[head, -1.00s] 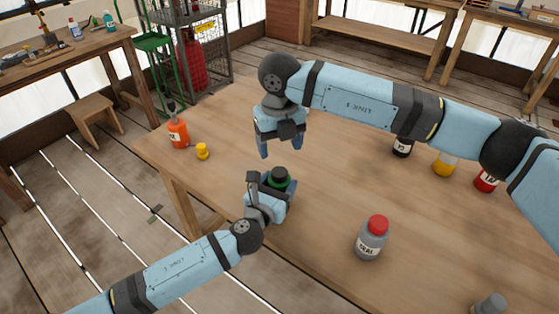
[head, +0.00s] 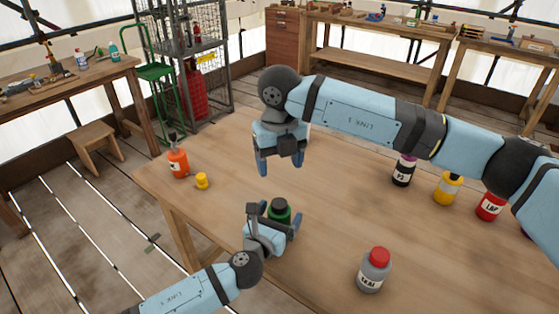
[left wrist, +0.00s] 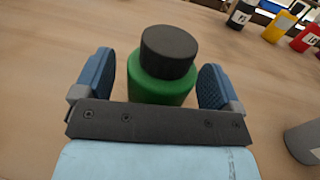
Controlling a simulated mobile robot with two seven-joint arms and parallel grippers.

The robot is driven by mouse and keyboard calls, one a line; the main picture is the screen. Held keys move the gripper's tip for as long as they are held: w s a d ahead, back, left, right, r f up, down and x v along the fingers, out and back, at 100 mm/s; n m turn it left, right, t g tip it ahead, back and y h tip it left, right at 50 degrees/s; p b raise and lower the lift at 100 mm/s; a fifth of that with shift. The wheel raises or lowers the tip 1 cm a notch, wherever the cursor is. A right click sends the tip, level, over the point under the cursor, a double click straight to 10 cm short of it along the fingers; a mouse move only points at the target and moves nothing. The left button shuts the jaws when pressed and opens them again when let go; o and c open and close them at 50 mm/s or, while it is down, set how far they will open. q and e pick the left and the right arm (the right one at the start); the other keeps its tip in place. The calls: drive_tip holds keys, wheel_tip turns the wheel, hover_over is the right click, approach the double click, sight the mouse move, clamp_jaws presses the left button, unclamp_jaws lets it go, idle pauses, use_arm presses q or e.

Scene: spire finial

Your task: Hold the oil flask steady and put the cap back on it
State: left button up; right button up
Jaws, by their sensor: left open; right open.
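The green oil flask (head: 280,216) stands upright on the table, with its black cap (head: 279,204) seated on top. In the left wrist view the flask (left wrist: 162,92) and cap (left wrist: 168,52) sit between the fingers of my left gripper (left wrist: 157,68), with a visible gap on each side. In the head view my left gripper (head: 276,220) is open around the flask from the near side and hides its lower part. My right gripper (head: 280,165) is open and empty, pointing down above the table, beyond the flask in the picture.
A grey bottle with a red lid (head: 373,270) stands right of the flask. A yellow piece (head: 202,181) and an orange bottle (head: 178,162) stand near the left edge. Black (head: 403,171), yellow (head: 447,188) and red (head: 490,206) bottles stand at right under my right arm.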

use_arm(q)
drive_tip(key=v, duration=1.4)
drive_tip(key=shift+p, duration=0.35)
